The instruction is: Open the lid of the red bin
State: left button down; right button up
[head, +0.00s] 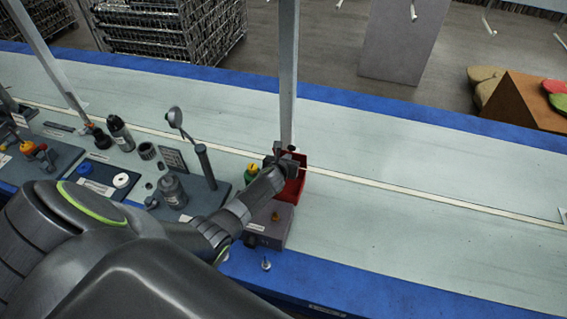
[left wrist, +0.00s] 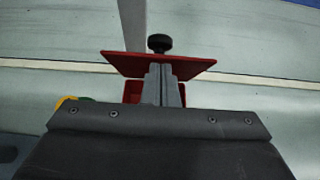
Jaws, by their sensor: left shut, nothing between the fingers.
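The red bin (head: 299,188) stands on the bench in the head view, partly hidden by my left gripper. Part of its red wall (left wrist: 133,92) shows in the left wrist view. The red lid (left wrist: 190,67) appears there as a flat plate, raised and tilted above the bin, with a black knob (left wrist: 160,43) on its far side. My left gripper (head: 283,160) is at the bin. Its shut, empty fingers (left wrist: 163,84) overlap the lid's near face; I cannot tell if they touch it. My right gripper is not in view.
A grey box (head: 271,226) stands right in front of the bin. A yellow-and-green item (head: 252,173) is just left of it. A pale upright post (head: 288,70) rises behind the bin. Bottles and fittings (head: 172,190) fill the left bench. The bench to the right is clear.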

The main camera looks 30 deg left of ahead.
aim_at(290, 147)
pick_arm(q)
jog(key=shift+w+a+r, duration=0.2)
jog(key=shift+w+r, duration=0.05)
jog(key=shift+w, duration=0.4)
jog(key=shift+w+a+r, duration=0.15)
jog(key=shift+w+r, duration=0.15)
jog(key=shift+w, duration=0.3)
jog(key=shift+w+a+r, duration=0.2)
jog(key=shift+w+r, duration=0.05)
jog(key=shift+w, duration=0.4)
jog(key=shift+r+p, duration=0.1)
jog(key=shift+p, duration=0.2)
